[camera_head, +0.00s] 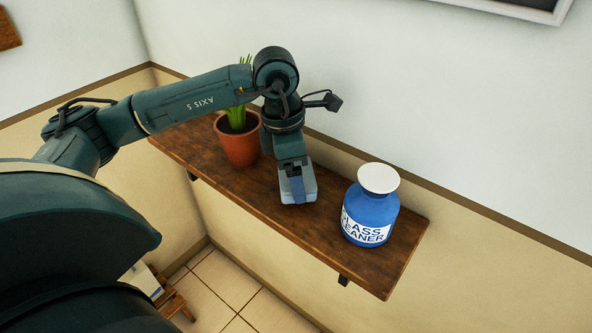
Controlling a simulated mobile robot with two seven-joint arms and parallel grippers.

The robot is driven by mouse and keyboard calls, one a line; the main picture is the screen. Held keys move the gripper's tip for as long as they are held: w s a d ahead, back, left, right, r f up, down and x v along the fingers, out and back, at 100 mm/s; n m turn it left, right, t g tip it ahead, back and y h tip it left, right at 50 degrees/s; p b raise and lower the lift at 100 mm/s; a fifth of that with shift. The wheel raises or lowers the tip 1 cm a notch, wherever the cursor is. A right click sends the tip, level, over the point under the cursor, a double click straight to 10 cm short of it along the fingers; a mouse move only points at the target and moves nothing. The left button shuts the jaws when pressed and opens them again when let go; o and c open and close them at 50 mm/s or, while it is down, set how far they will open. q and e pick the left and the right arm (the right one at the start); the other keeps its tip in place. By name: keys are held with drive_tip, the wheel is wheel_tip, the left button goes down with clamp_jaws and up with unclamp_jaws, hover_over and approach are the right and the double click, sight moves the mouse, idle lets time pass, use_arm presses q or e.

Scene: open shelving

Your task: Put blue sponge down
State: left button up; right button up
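My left gripper (297,183) comes down over the middle of the wooden shelf, between the plant pot and the cleaner bottle. A pale blue block, which looks like the blue sponge (312,192), sits between its fingers. One finger lies across the near face of the sponge; the far finger is hidden. The sponge's lower edge is at or just above the shelf board, and I cannot tell whether it touches. My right gripper is not in view.
The wooden shelf (219,187) runs along the wall. A terracotta pot (239,147) with a green plant stands left of the gripper. A blue glass cleaner bottle (371,213) with a white top stands to the right. Bare board lies at the shelf's right end.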

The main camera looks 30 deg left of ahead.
use_arm(q)
drive_tip(key=shift+w+f, duration=0.15)
drive_tip(key=shift+f, duration=0.45)
drive_tip(key=shift+f, duration=0.1)
drive_tip(key=shift+f, duration=0.15)
drive_tip(key=o, duration=0.8)
